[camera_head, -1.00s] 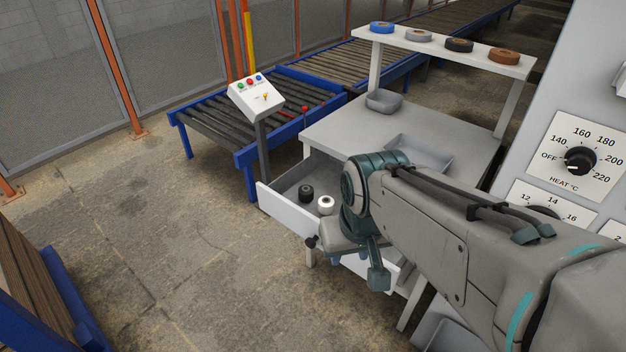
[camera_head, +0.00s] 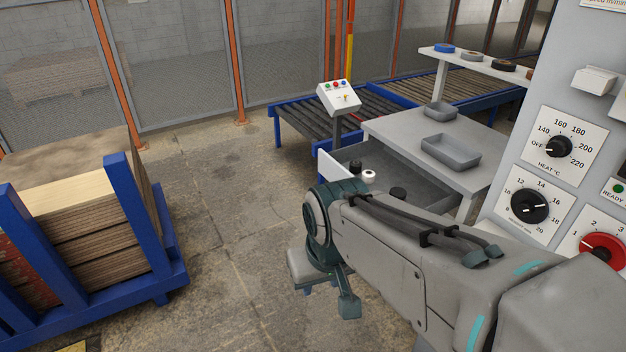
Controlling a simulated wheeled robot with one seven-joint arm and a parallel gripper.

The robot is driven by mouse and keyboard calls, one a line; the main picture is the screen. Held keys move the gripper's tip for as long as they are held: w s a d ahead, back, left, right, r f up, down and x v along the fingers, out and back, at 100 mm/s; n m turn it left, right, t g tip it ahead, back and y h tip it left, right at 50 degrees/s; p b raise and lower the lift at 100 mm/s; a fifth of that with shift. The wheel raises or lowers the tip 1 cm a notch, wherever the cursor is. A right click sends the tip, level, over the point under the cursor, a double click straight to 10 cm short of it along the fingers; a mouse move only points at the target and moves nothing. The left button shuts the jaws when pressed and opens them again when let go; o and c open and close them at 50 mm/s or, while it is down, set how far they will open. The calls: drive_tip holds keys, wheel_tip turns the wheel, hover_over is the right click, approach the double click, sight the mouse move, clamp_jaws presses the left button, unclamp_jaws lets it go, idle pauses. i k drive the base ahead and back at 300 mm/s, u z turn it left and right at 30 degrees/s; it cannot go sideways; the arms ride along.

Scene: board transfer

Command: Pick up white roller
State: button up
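The white roller (camera_head: 369,177) stands in the open grey drawer (camera_head: 425,194) of the work table, its lower part hidden behind my arm. A black roller (camera_head: 355,167) stands just left of and behind it. Another small black piece (camera_head: 398,193) shows to the right, above my arm's edge; its base is hidden. My gripper (camera_head: 318,275) hangs low in front of the drawer, apart from the white roller and below it in the picture. Its fingers are mostly hidden by my wrist, so I cannot see whether they are open.
A grey table (camera_head: 395,130) bears two grey trays. Tape rolls sit on the shelf (camera_head: 480,62) above. A button box (camera_head: 339,97) stands beside the roller conveyor (camera_head: 300,125). A control panel is at right. A blue rack (camera_head: 130,220) of boards is at left. The middle floor is clear.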

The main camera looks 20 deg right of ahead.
sight(368, 177)
drive_tip(key=u, duration=0.55)
drive_tip(key=i, duration=1.75)
drive_tip(key=z, duration=1.1)
drive_tip(key=i, duration=0.8)
drive_tip(key=z, duration=1.25)
drive_tip(key=i, duration=0.35)
drive_tip(key=z, duration=0.3)
